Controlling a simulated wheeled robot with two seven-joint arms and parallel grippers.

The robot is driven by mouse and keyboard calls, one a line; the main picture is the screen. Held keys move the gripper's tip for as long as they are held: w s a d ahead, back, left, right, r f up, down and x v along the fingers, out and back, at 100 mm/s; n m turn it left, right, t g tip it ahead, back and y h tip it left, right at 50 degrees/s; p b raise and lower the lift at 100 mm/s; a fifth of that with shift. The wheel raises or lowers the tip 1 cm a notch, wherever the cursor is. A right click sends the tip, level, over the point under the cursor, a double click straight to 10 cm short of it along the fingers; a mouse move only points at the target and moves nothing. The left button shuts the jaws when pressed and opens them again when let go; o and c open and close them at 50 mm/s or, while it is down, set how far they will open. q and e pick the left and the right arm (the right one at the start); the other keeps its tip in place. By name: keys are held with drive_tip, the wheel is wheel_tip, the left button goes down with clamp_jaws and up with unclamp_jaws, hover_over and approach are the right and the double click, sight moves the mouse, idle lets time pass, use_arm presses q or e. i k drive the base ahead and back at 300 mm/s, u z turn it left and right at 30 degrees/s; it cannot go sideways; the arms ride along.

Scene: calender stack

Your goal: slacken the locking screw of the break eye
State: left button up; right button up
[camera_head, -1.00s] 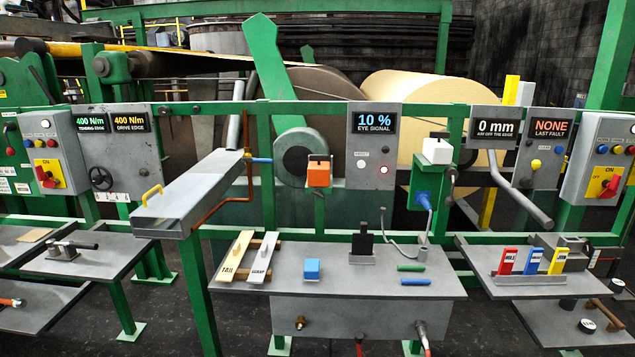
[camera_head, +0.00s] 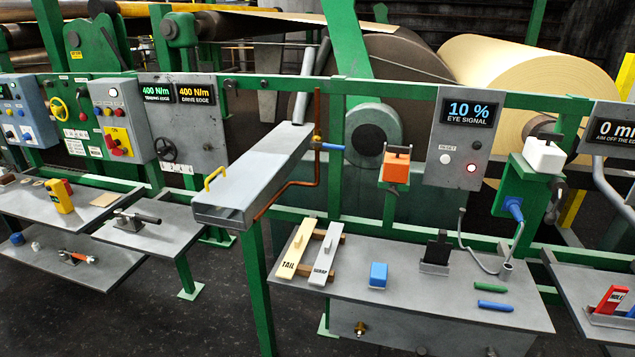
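An orange box-shaped sensor (camera_head: 396,169) with a dark top sits on a green post in front of the rolls. A white sensor block (camera_head: 544,155) sits on a green bracket to its right, with a blue plug (camera_head: 514,207) and grey cable below. Which of these is the break eye, I cannot tell for sure. No locking screw can be made out at this size. The eye signal panel (camera_head: 465,112) between them reads 10 % and has a lit red lamp. Neither of my grippers is in view.
The middle bench (camera_head: 420,297) holds TAIL (camera_head: 296,249) and SCRAP (camera_head: 326,254) pieces, a blue block (camera_head: 378,275), a black upright piece (camera_head: 437,248) and green and blue sticks. A grey sloping tray (camera_head: 255,178) juts out at left. Dark floor lies in front.

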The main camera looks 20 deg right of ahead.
sight(392, 189)
drive_tip(key=u, duration=0.3)
drive_tip(key=i, duration=0.8)
drive_tip(key=z, duration=0.6)
drive_tip(key=i, duration=0.45)
drive_tip(key=z, duration=0.35)
